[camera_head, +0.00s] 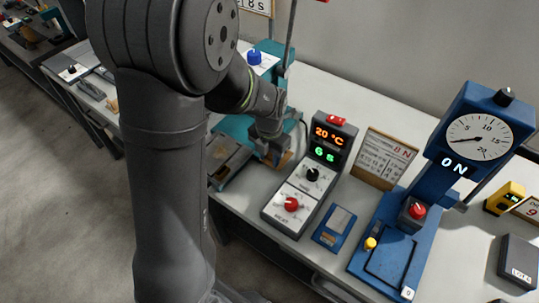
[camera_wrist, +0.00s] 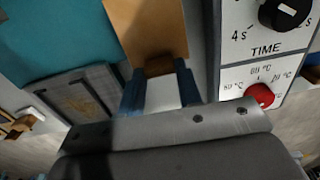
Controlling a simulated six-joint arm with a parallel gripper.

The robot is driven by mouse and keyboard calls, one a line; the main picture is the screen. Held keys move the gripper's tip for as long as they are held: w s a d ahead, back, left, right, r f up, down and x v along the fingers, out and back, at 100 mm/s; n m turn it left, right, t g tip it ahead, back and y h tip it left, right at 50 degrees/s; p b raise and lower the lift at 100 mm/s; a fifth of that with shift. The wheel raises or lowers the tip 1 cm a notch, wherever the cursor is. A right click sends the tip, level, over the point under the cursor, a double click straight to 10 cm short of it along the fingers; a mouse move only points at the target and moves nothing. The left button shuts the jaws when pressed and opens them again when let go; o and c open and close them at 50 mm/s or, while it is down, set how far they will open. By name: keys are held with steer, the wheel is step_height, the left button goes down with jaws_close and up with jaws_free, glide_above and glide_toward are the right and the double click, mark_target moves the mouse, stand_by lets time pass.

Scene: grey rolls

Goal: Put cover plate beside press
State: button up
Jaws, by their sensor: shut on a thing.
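My gripper (camera_wrist: 160,82) is shut on a flat orange-brown plate (camera_wrist: 148,25), which I take as the cover plate. In the head view my gripper (camera_head: 277,156) holds the plate (camera_head: 285,160) beside the teal machine, left of the grey control box; the arm hides much of both. I cannot tell whether the plate touches the table. The teal machine (camera_head: 235,128) looks like a press; it also shows in the wrist view (camera_wrist: 50,35). A blue stand with a round dial reading 0 N (camera_head: 440,165) stands at the right and may also be a press.
The grey control box (camera_head: 290,200), with 20 °C and 6 s displays, stands close to the gripper. A small blue card (camera_head: 335,228) lies right of it, and a framed chart (camera_head: 383,158) stands behind. A dark box (camera_head: 518,262) sits far right. Bare tabletop shows behind the control box.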

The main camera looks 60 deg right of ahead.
steer(key=shift+f, duration=0.45)
steer(key=o, duration=1)
steer(key=shift+c, duration=0.2)
step_height(320, 180, up, 13)
step_height(320, 180, down, 12)
steer(key=shift+f, duration=0.1)
stand_by(0.4)
